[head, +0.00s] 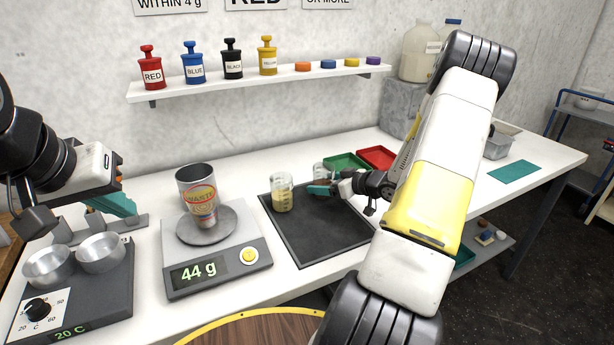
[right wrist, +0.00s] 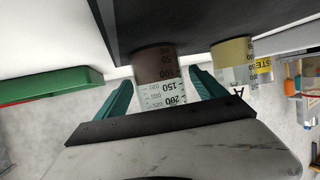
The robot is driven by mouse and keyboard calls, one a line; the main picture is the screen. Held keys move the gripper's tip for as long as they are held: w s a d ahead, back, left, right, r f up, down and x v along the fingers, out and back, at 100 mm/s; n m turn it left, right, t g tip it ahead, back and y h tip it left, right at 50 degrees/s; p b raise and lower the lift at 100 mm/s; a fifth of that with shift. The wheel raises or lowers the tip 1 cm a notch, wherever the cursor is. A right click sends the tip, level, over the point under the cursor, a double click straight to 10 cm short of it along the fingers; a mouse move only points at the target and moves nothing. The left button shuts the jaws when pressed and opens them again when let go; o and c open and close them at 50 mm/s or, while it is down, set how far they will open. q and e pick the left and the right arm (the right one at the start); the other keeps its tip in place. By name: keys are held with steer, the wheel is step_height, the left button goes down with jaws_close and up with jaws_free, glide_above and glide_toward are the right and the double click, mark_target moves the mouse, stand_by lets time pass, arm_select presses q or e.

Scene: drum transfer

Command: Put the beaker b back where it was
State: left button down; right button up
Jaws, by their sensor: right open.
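A clear graduated beaker with dark brown contents (right wrist: 158,72) stands at the black mat (head: 335,235), between the spread teal fingers of my open right gripper (right wrist: 161,78). Gaps show on both sides of it. In the head view this beaker (head: 321,171) is partly hidden behind the right gripper (head: 322,187); no letter on it is readable. A second beaker with yellow contents (head: 282,194) stands on the mat to its left; the letter A shows on it in the right wrist view (right wrist: 233,62). My left gripper (head: 118,204) is above the heater's back; its finger gap is unclear.
A scale (head: 215,262) reading 44 g bears a WASTE can (head: 199,190). A heater (head: 95,290) with two metal bowls is at left. Green (head: 345,161) and red (head: 377,156) trays lie behind the right gripper. A shelf (head: 225,87) with labelled bottles is on the wall.

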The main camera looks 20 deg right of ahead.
steer(key=v, duration=1)
steer(key=shift+s+d+r, duration=0.15)
steer(key=shift+s, duration=0.2)
steer(key=shift+s+d+r, duration=0.1)
steer(key=shift+r, duration=0.05)
steer(key=w+r+m+h, duration=0.1)
steer(key=w+r+h, duration=0.45)
steer(key=r, duration=0.35)
steer(key=s+a+r+m+h, duration=0.3)
steer(key=s+a+r, duration=0.15)
steer(key=r, duration=0.35)
steer(key=s+a+r+g+y, duration=0.1)
steer(key=s+a+g+y, duration=0.1)
steer(key=s+a, duration=0.6)
steer(key=s+a+r+m+g+y, duration=0.1)
steer(key=s+a+g, duration=0.2)
steer(key=s+a, duration=0.6)
steer(key=s, duration=0.5)
steer(key=shift+a+r+m+y, duration=0.15)
steer(key=shift+r+m+y, duration=0.15)
steer(key=shift+y, duration=0.05)
